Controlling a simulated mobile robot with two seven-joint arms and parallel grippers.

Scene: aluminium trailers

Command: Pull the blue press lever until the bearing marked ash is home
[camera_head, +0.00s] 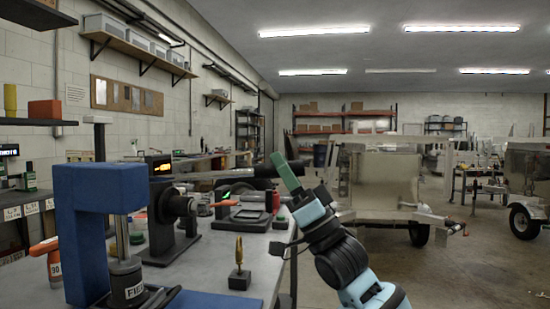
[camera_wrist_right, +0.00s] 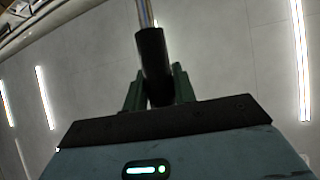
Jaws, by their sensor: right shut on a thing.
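The blue press (camera_head: 82,230) stands at the left front of the bench in the head view. Under its metal ram is a dark cylinder (camera_head: 128,288) with a white label whose visible letters read "FIEL". I see no readable "ash" mark. A grey lever rod (camera_head: 208,175) runs nearly level to a black grip (camera_head: 258,171); its inner end is near a black machine, and I cannot tell where it joins. My right gripper (camera_head: 287,172) is shut on the black grip, which also shows between its green fingers in the right wrist view (camera_wrist_right: 153,65). My left gripper is out of view.
The black machine (camera_head: 160,225) with a round hub stands behind the blue press. A small brass-coloured tool on a black block (camera_head: 239,276) stands at the bench's front. A tray-like device (camera_head: 248,215) lies farther back. Trailers (camera_head: 385,180) stand on open floor at right.

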